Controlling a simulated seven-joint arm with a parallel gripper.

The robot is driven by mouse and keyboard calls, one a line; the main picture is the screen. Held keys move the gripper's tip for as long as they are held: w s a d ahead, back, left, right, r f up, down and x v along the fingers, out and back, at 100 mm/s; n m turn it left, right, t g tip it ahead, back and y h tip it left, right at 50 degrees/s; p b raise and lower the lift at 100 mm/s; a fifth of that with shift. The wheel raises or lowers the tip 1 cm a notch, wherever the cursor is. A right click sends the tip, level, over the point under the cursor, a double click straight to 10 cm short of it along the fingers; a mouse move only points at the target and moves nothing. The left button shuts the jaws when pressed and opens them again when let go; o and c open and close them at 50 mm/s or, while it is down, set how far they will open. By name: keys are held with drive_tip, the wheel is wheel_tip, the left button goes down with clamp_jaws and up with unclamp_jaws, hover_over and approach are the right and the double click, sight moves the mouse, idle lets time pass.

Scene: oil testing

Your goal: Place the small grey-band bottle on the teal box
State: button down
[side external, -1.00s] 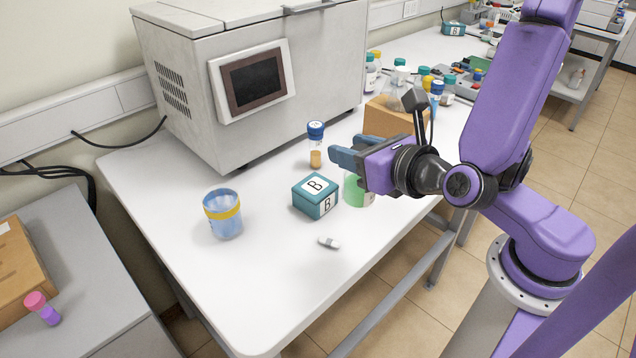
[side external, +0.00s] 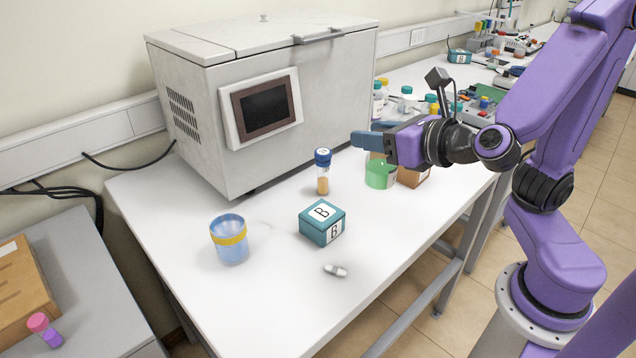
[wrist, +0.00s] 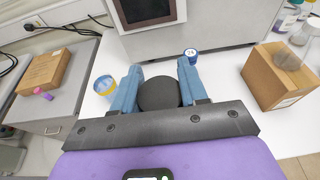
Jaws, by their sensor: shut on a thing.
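My gripper (side external: 366,140) is shut with its blue fingers around a green container (side external: 380,174), which hangs below it above the table. In the wrist view, a dark round top (wrist: 160,93) sits between the two fingertips (wrist: 158,76). Whether the container has a grey band is hidden by the gripper. The teal box (side external: 322,221), marked B on top and side, stands on the white table in front of and left of my gripper. Nothing lies on its top. The wrist view does not show the teal box.
A blue-capped vial (side external: 322,172) stands just behind the teal box. A yellow-banded blue cup (side external: 229,240) is to its left. A small white-and-grey piece (side external: 335,270) lies in front. A brown box (side external: 413,177) stands behind my gripper. A large grey machine (side external: 265,105) fills the back.

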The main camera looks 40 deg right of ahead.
drive_tip(key=shift+w+a+f, duration=0.45)
drive_tip(key=shift+w+f, duration=1.45)
drive_tip(key=shift+f, duration=0.1)
drive_tip(key=shift+w+a+f, duration=0.4)
drive_tip(key=shift+w+f, duration=1.55)
drive_tip(key=shift+f, duration=0.05)
drive_tip(key=shift+w+a+f, duration=0.45)
drive_tip(key=shift+w+f, duration=1.45)
drive_tip(key=shift+f, duration=0.1)
drive_tip(key=shift+f, duration=0.2)
drive_tip(key=c, duration=0.6)
unclamp_jaws()
drive_tip(key=shift+r, duration=0.1)
drive_tip(key=shift+r, duration=0.1)
drive_tip(key=v, duration=1.2)
